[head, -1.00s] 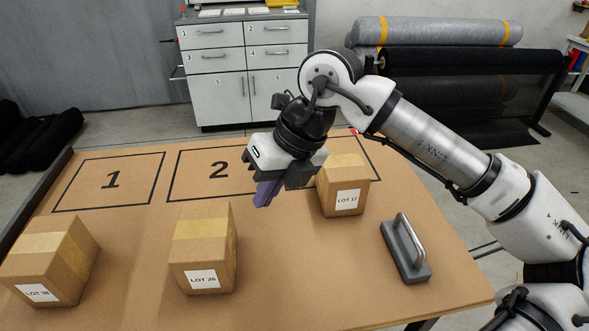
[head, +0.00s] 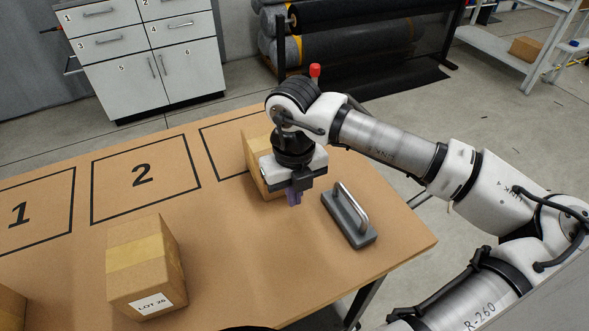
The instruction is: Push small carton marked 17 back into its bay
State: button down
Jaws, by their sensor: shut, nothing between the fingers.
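The small carton marked LOT 17 (head: 253,151) stands on the brown table at the near edge of the third outlined bay (head: 209,142). Its label is hidden behind my gripper now. My gripper (head: 294,199) points down in front of the carton's near right side, with its purple fingers shut and empty. I cannot tell whether it touches the carton. The bay's outline is partly hidden by the carton and my arm.
The LOT 26 carton (head: 145,268) stands at the front left, and another carton (head: 10,309) is cut off at the left edge. A grey block with a metal handle (head: 350,217) lies right of my gripper. Bays 1 (head: 40,238) and 2 (head: 122,205) are empty.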

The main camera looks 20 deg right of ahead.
aim_at(260, 136)
jog(key=w, duration=0.2)
jog(key=w+p, duration=0.1)
jog(key=shift+w+r, duration=0.25)
jog(key=shift+r, duration=0.05)
jog(key=shift+w+f, duration=0.1)
jog(key=shift+w, duration=0.05)
jog(key=shift+w+f, duration=0.1)
jog(key=shift+w, duration=0.2)
jog(key=w+b, duration=0.6)
jog(key=w, duration=0.8)
jog(key=shift+w+a, duration=0.15)
jog(key=shift+w, duration=0.2)
jog(key=shift+s+r, duration=0.2)
jog(key=shift+s, duration=0.05)
jog(key=shift+f, duration=0.15)
